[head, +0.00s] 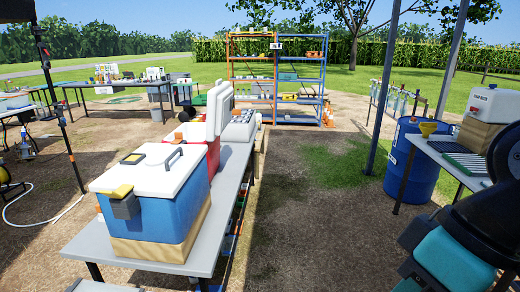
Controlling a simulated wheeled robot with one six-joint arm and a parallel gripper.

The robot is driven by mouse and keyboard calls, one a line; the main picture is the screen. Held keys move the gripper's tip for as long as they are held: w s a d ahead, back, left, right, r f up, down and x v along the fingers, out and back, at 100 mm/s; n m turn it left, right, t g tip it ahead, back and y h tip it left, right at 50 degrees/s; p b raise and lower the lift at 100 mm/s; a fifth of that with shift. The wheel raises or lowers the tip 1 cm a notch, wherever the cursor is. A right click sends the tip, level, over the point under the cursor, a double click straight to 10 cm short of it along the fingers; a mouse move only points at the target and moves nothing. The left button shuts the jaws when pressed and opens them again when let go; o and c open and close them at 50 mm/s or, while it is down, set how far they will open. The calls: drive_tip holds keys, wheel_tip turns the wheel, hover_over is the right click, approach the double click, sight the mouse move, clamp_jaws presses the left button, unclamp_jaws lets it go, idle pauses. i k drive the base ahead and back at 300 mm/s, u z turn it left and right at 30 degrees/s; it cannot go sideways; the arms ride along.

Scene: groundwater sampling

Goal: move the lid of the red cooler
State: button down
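The red cooler (213,152) stands on the long grey table, behind the blue cooler, which hides most of its body. A white lid panel (217,108) stands upright at the red cooler, so it appears open. I cannot tell exactly how it joins the body. My gripper is not in view; only a black and teal part of my arm shows at the lower right, well apart from the red cooler.
The blue cooler (150,208) with its shut white lid (152,168) and handle stands nearest on the long table (222,228). A blue drum (410,168) and a side table are at right. Shelves (277,78) stand behind. Bare ground (300,220) lies right of the long table.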

sight(219, 109)
drive_tip(key=i, duration=3.45)
